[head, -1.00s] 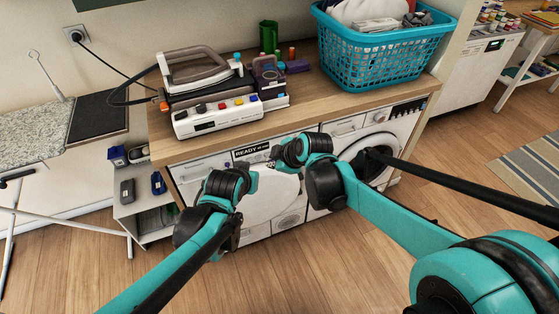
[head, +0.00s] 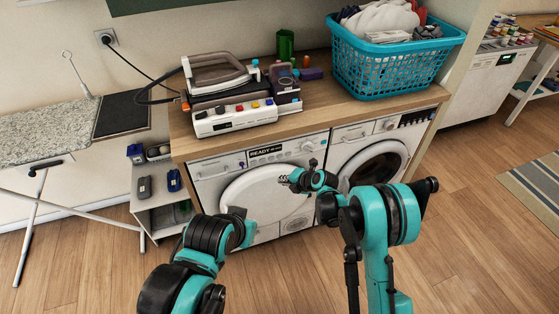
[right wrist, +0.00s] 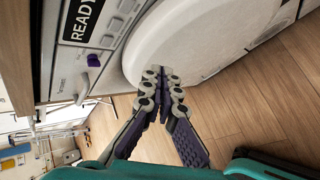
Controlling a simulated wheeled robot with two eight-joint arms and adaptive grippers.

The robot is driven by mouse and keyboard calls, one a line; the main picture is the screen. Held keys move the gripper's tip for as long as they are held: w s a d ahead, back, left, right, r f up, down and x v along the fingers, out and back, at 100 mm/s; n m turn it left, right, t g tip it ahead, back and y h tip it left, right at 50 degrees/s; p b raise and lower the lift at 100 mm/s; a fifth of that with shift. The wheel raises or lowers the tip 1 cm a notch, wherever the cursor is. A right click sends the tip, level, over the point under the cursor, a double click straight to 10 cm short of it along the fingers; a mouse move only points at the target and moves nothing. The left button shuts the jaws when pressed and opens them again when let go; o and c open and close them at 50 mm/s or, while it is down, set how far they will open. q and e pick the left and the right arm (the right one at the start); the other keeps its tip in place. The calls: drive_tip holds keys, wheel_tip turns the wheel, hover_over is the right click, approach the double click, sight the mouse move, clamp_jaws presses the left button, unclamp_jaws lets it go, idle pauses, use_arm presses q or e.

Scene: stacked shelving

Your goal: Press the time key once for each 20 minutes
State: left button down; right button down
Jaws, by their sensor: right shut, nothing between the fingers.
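The left white front-loading machine (head: 262,195) stands under the counter and has a dark display reading READY (head: 266,151). In the right wrist view the READY display (right wrist: 82,20) sits beside a purple knob (right wrist: 94,60) and small pale keys (right wrist: 107,41); their labels are too small to read, so I cannot tell which is the time key. My right gripper (head: 286,180) is shut and empty in front of this machine's door, below its panel. It also shows in the right wrist view (right wrist: 158,75), apart from the keys. My left gripper (head: 240,222) is low at the left; its fingers are unclear.
A second machine (head: 372,163) stands to the right. The wooden counter (head: 322,98) holds an iron (head: 220,75) on a white base with coloured buttons (head: 235,119), and a turquoise basket (head: 395,70). A small shelf (head: 155,205) stands at left. The floor in front is clear.

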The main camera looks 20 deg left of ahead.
sight(271, 159)
idle(0.3)
drive_tip(key=shift+w+a, duration=0.85)
drive_tip(key=shift+w, duration=0.35)
drive_tip(key=shift+w+a, duration=0.8)
drive_tip(key=shift+w, duration=0.45)
drive_tip(key=shift+w+a, duration=0.85)
drive_tip(key=shift+w, duration=0.35)
drive_tip(key=shift+w+a, duration=0.25)
drive_tip(key=shift+w, duration=0.1)
drive_tip(key=shift+w+a, duration=0.2)
drive_tip(key=shift+w, duration=0.1)
drive_tip(key=shift+s+d+b, duration=0.3)
drive_tip(key=shift+s+d, duration=0.15)
drive_tip(key=shift+s, duration=0.2)
